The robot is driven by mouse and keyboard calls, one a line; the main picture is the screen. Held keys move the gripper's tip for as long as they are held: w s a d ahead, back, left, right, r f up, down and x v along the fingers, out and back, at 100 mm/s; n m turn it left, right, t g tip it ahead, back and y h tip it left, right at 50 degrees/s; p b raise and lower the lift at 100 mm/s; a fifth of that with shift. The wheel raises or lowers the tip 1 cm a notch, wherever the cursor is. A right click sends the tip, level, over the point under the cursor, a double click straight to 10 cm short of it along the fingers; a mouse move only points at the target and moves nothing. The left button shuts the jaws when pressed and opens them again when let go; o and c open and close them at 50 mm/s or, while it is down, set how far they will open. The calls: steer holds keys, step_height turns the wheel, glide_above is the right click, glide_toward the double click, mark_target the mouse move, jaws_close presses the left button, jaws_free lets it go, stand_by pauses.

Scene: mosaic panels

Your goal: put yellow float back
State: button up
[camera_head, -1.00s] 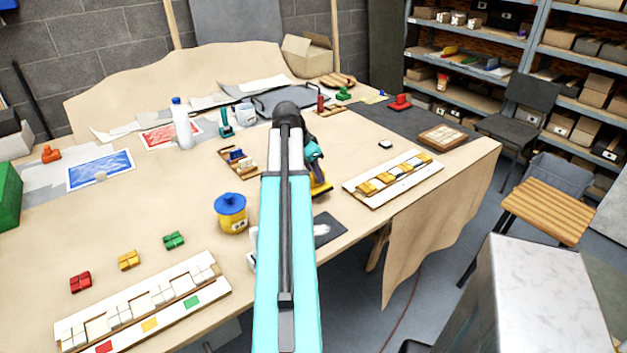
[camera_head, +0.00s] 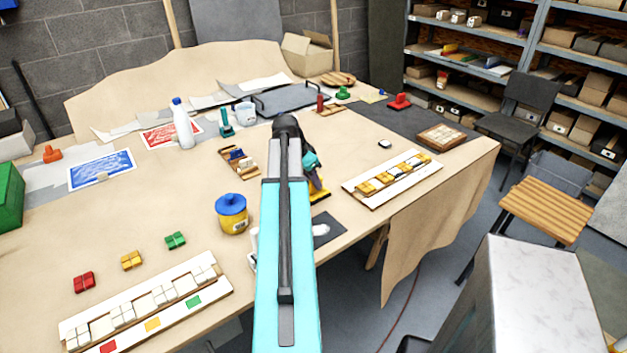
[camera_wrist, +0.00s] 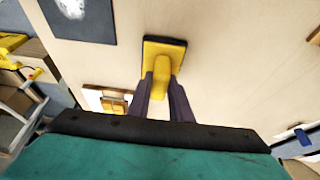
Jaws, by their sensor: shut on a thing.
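The yellow float (camera_head: 319,194) shows partly behind my arm in the head view, over the right part of the table. In the wrist view the float (camera_wrist: 163,52) has a yellow rectangular plate with a dark edge and a yellow handle. My gripper (camera_wrist: 162,84) is shut on that handle; its two dark fingers lie on either side of it. My gripper (camera_head: 312,172) is mostly hidden by my forearm in the head view. I cannot tell whether the float touches the table.
A dark mat (camera_head: 324,226) with a white smear lies near the table's front edge. A white panel with yellow tiles (camera_head: 388,184) is to the right. A yellow tub with a blue lid (camera_head: 232,222) and a wooden tray (camera_head: 238,165) stand left of my arm.

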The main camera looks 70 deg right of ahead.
steer(key=shift+f, duration=0.15)
steer(key=o, duration=0.9)
steer(key=shift+b+v, duration=1.15)
steer(key=shift+v, duration=5)
steer(key=shift+s, duration=0.1)
